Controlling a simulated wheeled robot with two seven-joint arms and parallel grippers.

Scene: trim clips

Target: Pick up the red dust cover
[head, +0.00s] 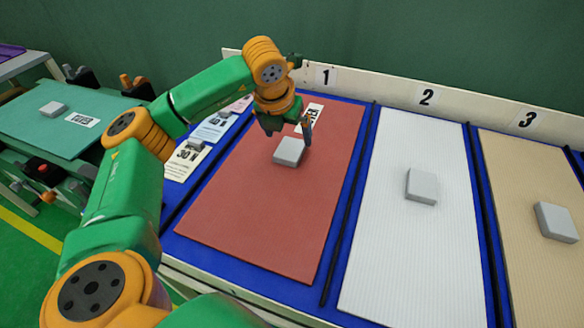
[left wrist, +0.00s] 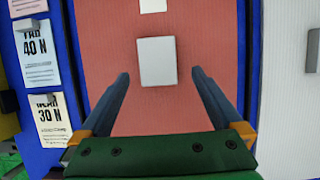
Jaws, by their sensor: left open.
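The red dust cover (head: 262,219) is a flat, ribbed red panel lying in the bay marked 1. A light grey block (head: 289,151) sits on it, toward its upper part. In the left wrist view the red cover (left wrist: 200,110) fills the middle, with the grey block (left wrist: 157,62) between and just beyond the fingers. My left gripper (head: 289,130) is open and empty, above the block and pointing down. It also shows in the left wrist view (left wrist: 160,78), a finger on each side. I cannot tell the exact height gap. My right gripper is not in view.
A white panel (head: 392,250) and a tan panel (head: 520,180), each with a grey block, lie to the right in bays 2 and 3. A green panel (head: 60,135) lies far left. Printed cards (head: 187,160) lie left of the red cover. A numbered board (head: 400,92) stands behind.

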